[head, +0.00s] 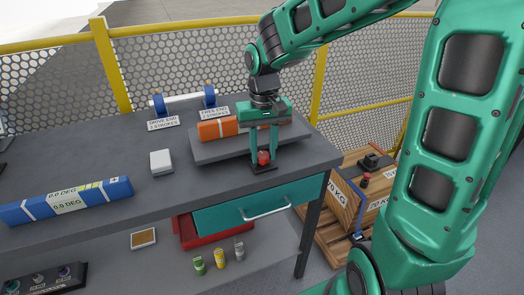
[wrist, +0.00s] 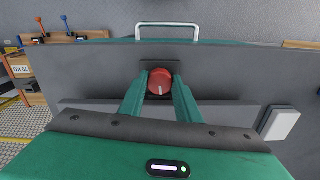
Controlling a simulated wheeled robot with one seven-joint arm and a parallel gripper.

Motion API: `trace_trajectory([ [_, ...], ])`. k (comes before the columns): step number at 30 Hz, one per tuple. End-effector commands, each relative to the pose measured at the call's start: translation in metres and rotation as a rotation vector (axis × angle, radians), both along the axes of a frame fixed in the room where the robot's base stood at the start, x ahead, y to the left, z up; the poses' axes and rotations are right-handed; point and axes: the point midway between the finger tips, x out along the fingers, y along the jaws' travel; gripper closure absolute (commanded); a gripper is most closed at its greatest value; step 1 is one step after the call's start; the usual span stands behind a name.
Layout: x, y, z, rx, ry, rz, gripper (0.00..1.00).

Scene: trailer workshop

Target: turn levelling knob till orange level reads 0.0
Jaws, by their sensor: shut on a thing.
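The levelling knob (head: 263,157) is red and sits on a small dark base at the front edge of a grey plate on the bench. In the wrist view the knob (wrist: 160,82) shows a pale mark pointing down the picture. My gripper (head: 263,152) points straight down and is shut on the knob, one green finger on each side. The orange level (head: 217,129) lies on the grey plate (head: 208,152), left of my gripper. Its reading cannot be made out. A blue level (head: 68,201) at the left of the bench shows 0.0 DEG.
A white block (head: 161,161) lies on the bench left of the plate. A roller on blue stands (head: 184,101) is behind. A teal drawer (head: 255,208) with a handle is below the bench top. Wooden crates (head: 350,195) stand at the right.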

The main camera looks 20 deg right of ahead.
Motion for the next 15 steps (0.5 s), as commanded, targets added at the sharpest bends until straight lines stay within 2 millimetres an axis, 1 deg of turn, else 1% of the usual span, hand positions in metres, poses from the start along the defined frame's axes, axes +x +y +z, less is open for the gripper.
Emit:
trace_trajectory([
  [9,0.0005,0.0006,0.0007,0.001,-0.002,0.017,0.92],
  [10,0.0006,0.0006,0.0007,0.001,-0.002,0.017,0.63],
  [11,0.0006,0.0006,0.0007,0.001,-0.002,0.017,0.56],
  [12,0.0005,0.0005,0.0007,0.001,-0.002,0.017,0.51],
  [15,0.0004,0.0004,0.0005,0.001,-0.001,0.016,0.51],
])
